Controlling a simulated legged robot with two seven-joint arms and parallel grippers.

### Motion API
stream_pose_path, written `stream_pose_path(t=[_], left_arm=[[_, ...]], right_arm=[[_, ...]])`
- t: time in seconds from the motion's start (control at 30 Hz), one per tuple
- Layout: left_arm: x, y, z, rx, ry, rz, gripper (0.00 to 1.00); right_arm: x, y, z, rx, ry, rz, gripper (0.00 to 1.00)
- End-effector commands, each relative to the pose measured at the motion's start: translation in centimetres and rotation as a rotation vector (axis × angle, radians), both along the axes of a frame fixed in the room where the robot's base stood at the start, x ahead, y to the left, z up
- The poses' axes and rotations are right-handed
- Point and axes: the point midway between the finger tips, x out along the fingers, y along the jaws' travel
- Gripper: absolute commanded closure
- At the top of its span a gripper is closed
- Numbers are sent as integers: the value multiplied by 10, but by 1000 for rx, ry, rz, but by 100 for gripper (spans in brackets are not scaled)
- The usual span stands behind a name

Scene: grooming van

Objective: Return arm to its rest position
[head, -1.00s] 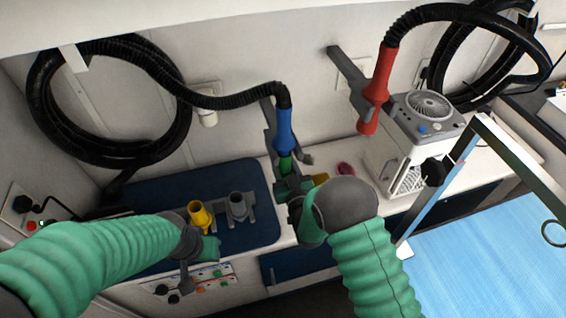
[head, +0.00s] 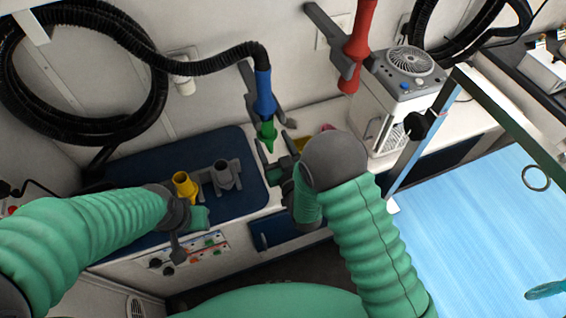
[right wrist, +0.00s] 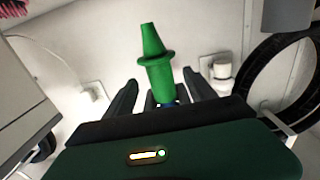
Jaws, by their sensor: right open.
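My right gripper (head: 275,160) is open, just below the green nozzle (head: 267,135) on the blue dryer handle (head: 264,95). The handle hangs in a grey wall holder (head: 249,82) on the end of a black hose. In the right wrist view the green nozzle (right wrist: 157,70) stands in the gap between the spread fingers (right wrist: 160,98), with space on both sides. My left gripper (head: 180,225) is low over the front of the blue mat, near a yellow nozzle (head: 185,186); its jaw opening is not clear.
A grey nozzle (head: 226,176) stands in a rack on the blue mat (head: 140,160). A white fan unit (head: 395,95) and red handle (head: 358,45) are at right. A metal frame (head: 425,130) borders the light blue table (head: 470,220). A coiled black hose (head: 85,130) hangs at left.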

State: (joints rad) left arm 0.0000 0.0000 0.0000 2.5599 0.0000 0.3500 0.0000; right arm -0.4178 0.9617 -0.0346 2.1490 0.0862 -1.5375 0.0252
Motion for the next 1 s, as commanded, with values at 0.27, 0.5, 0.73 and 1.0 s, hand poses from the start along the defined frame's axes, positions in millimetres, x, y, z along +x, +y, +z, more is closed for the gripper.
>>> stream_pose_path(t=[0.27, 0.5, 0.73, 1.0], left_arm=[[0, 0, -14, 0, 0, 0, 64], [0, 0, -17, 0, 0, 0, 64], [0, 0, -16, 0, 0, 0, 64], [0, 0, -17, 0, 0, 0, 64]], right_arm=[[-74, -24, -4, -1, 4, 0, 36], [-100, -33, -1, 0, 1, -1, 36], [-93, -39, -4, -13, 53, -20, 36], [-84, -102, -34, -110, 543, -141, 36]])
